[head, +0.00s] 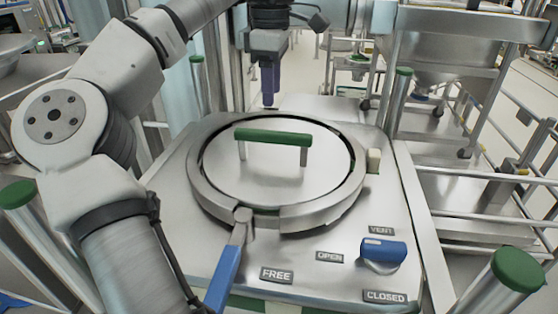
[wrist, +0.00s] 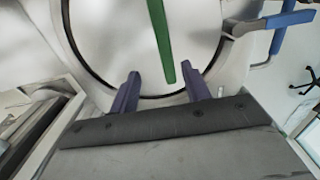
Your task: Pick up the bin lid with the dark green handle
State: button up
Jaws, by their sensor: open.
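The round steel bin lid (head: 270,172) sits in its ring (head: 205,190) on the steel bench top. Its dark green bar handle (head: 273,137) stands on two metal posts, running left to right in the head view. My gripper (head: 268,103) hangs above and behind the lid, pointing down, apart from the handle. In the wrist view my gripper (wrist: 162,90) has its two purple fingers apart with nothing between them. The green handle (wrist: 160,35) lies ahead there, its near end reaching toward the gap between the fingers. The lid (wrist: 110,40) shows around it.
A clamp lever with a blue grip (head: 224,280) joins the ring at the front. A blue knob (head: 383,252) stands at the right front near the labels. A small beige block (head: 374,160) is at the ring's right. Posts with green caps (head: 518,268) stand around the bench.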

aim_at(273, 132)
notch_tip(273, 132, down, 7)
jog(key=shift+s+r, duration=0.1)
jog(key=shift+r, duration=0.1)
jog(key=f, duration=0.1)
jog(key=f+p, duration=0.1)
jog(key=f, duration=0.2)
jog(key=shift+s+f+p, duration=0.35)
jog(key=shift+s+p, duration=0.05)
jog(key=shift+d+f, duration=0.1)
jog(key=shift+f, duration=0.25)
jog(key=shift+f, duration=0.25)
grip_shut()
dwell(0.3)
dwell(0.9)
jog(key=shift+r, duration=0.15)
